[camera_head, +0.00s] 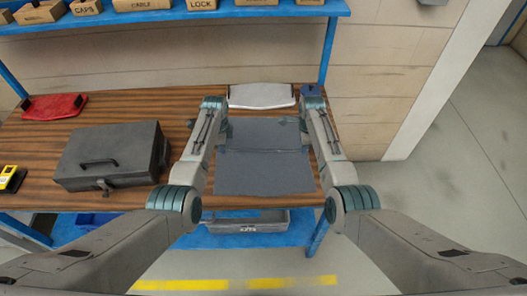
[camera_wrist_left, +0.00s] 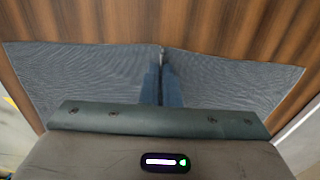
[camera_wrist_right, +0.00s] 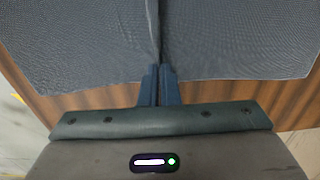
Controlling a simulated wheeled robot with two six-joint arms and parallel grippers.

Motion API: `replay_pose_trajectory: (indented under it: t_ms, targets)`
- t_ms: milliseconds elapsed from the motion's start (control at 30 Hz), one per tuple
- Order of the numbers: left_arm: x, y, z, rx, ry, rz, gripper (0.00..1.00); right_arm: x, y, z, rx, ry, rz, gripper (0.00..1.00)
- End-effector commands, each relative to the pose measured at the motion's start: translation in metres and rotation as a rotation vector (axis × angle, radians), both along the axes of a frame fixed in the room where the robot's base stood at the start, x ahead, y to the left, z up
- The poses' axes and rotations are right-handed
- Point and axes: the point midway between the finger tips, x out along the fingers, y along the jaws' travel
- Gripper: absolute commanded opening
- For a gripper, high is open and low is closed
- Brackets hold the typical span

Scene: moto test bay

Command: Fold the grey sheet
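The grey sheet (camera_head: 265,175) lies on the wooden table, with a crosswise crease or ridge near its middle. My left gripper (camera_head: 224,129) is at the sheet's far left part, and my right gripper (camera_head: 290,122) is at its far right part. In the left wrist view the left fingers (camera_wrist_left: 162,72) are shut on the sheet (camera_wrist_left: 80,75), which puckers at the tips. In the right wrist view the right fingers (camera_wrist_right: 159,72) are shut on the sheet (camera_wrist_right: 230,40), with a crease running from the tips. The fingertips are small and partly hidden in the head view.
A dark grey toolbox (camera_head: 110,155) stands left of the sheet. A red item (camera_head: 55,106) lies at the far left. A blue shelf (camera_head: 170,14) with boxes hangs above.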

Motion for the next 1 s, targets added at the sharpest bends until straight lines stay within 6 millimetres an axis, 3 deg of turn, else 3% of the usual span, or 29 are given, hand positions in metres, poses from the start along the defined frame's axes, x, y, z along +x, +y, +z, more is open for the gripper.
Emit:
replay_pose_trajectory:
  t_ms: [267, 733, 1000]
  targets:
    - [0.000, 0.000, 0.004, 0.000, 0.000, 0.000, 0.00, -0.001, 0.000, 0.003, 0.000, 0.001, 0.000, 0.00]
    - [0.000, 0.000, 0.039, 0.000, 0.000, 0.000, 0.00, 0.000, 0.000, 0.039, 0.000, 0.000, 0.000, 0.00]
    - [0.000, 0.000, 0.046, 0.000, 0.000, 0.000, 0.00, 0.000, 0.000, 0.045, 0.000, 0.000, 0.000, 0.00]
